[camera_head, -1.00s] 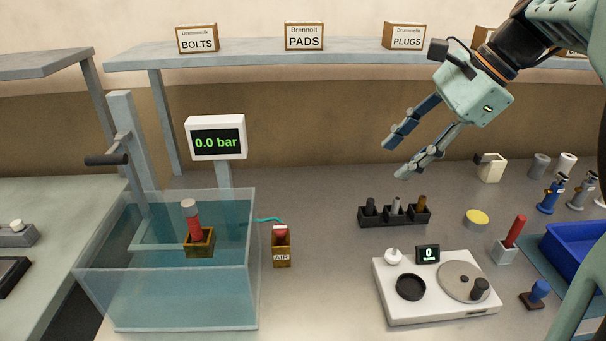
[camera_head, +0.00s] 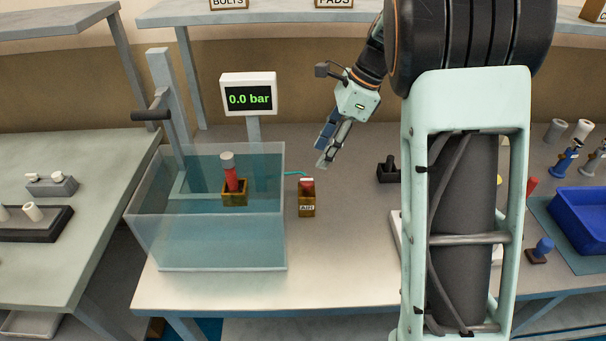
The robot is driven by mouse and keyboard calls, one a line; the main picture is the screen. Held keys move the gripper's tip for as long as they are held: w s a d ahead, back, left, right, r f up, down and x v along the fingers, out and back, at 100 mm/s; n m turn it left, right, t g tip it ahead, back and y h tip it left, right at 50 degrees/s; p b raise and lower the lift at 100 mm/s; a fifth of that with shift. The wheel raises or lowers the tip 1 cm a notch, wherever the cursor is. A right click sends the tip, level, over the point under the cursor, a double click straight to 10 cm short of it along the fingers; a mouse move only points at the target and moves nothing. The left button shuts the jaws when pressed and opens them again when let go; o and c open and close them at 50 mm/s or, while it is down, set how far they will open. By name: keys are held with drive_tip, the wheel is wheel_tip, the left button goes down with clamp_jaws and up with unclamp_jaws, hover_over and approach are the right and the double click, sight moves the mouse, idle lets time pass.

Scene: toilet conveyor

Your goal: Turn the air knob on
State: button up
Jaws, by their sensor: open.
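The air knob is the red top (camera_head: 307,182) of a small brass box labelled AIR (camera_head: 307,204), standing on the bench just right of the water tank. A teal hose runs from the box towards the tank. The pressure display (camera_head: 249,97) reads 0.0 bar. My gripper (camera_head: 324,153) is open and empty, pointing down and left. In the picture it is above and slightly right of the air box, apart from it.
The clear water tank (camera_head: 205,248) holds a brass fixture (camera_head: 235,195) with a red and grey part. A lever (camera_head: 152,115) stands behind it. My arm hides much of the bench's right side. A blue tray (camera_head: 585,222) is far right.

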sight(307, 179)
drive_tip(key=x, duration=0.8)
drive_tip(key=shift+a+f, duration=0.2)
drive_tip(key=shift+f, duration=0.15)
drive_tip(key=c, duration=1.1)
